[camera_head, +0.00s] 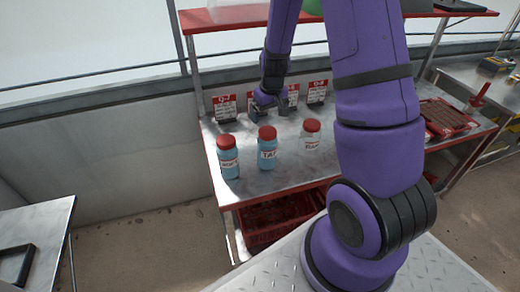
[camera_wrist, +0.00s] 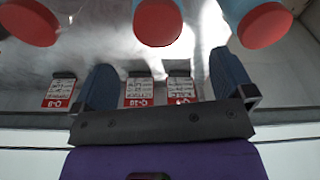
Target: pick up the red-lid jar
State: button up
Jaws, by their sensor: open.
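Three jars with red lids stand upright on the metal table. The left jar (camera_head: 228,158) and the middle jar (camera_head: 267,150) look blue; the middle label seems to read "TAP". The right jar (camera_head: 311,137) looks clear or pale. My gripper (camera_head: 262,107) is behind the jars, near the back of the table, open and touching none of them. In the wrist view, my gripper (camera_wrist: 163,65) has its two fingers apart with nothing between them. Red lids show along that view's top edge: one at left (camera_wrist: 30,22), one at centre (camera_wrist: 157,22), one at right (camera_wrist: 265,26).
Red-and-white cards (camera_head: 224,108) stand along the table's back, with more (camera_head: 318,92) to the right. A red shelf (camera_head: 225,20) spans above. A soil-filled red tray (camera_head: 445,117) lies at right. A red crate (camera_head: 275,220) sits below. My arm hides part of the table.

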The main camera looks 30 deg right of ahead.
aim_at(268, 131)
jog(key=f, duration=0.5)
jog(key=shift+w+f, duration=0.3)
jog(key=shift+w, duration=0.05)
jog(key=shift+w+d+f, duration=0.15)
jog(key=shift+f, duration=2.5)
jog(key=c, duration=1.7)
jog(key=shift+r, duration=0.1)
